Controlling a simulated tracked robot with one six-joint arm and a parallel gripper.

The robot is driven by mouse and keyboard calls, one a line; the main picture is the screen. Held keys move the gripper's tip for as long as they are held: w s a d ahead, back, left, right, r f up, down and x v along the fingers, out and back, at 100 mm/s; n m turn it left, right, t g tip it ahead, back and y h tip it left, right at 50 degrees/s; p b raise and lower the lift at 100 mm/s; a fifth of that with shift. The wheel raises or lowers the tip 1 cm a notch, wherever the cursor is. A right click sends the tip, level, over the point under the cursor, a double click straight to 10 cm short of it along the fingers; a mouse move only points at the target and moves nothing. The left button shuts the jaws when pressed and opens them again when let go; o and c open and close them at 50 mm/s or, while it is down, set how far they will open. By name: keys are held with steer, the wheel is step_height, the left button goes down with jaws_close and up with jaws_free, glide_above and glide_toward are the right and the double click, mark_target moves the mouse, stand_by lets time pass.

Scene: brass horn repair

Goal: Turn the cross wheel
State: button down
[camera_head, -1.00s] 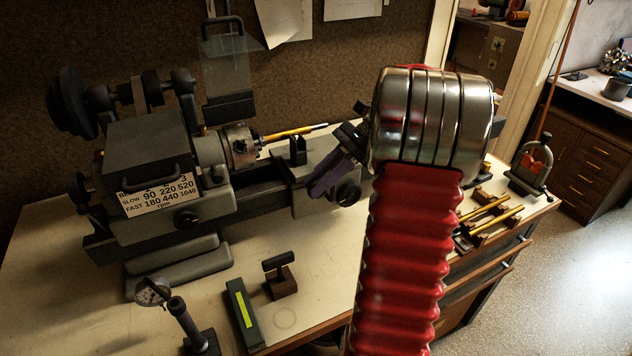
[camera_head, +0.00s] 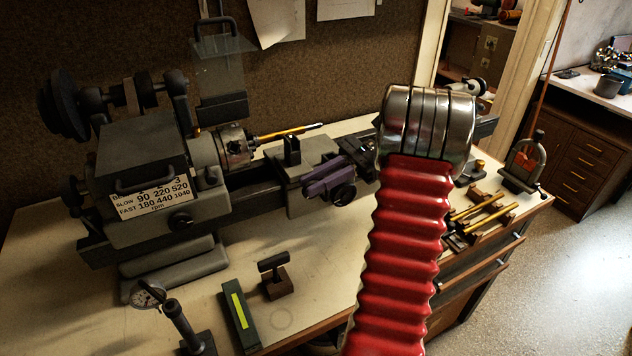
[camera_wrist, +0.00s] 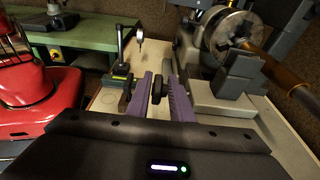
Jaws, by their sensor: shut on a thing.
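The lathe (camera_head: 145,180) stands on the bench with its carriage at the middle of the head view. The cross wheel, a small black handwheel (camera_head: 343,194), is at the carriage front, partly hidden by my purple fingers. My gripper (camera_head: 326,178) is at the wheel, its fingers pointing left. How far the wheel is turned cannot be told.
The chuck (camera_head: 235,146) holds a brass rod (camera_head: 285,133) above the carriage. A green box (camera_head: 240,315), a dark block with a handle (camera_head: 275,277) and a dial gauge (camera_head: 148,294) stand at the front. Brass tubes (camera_head: 485,216) lie in a rack at right.

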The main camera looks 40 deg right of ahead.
steer(key=shift+s+f, duration=0.15)
steer(key=shift+s, duration=0.05)
steer(key=c, duration=1.9)
jaws_free()
steer(key=shift+a, duration=0.1)
steer(key=shift+o, duration=0.3)
steer(key=shift+g+h, duration=0.3)
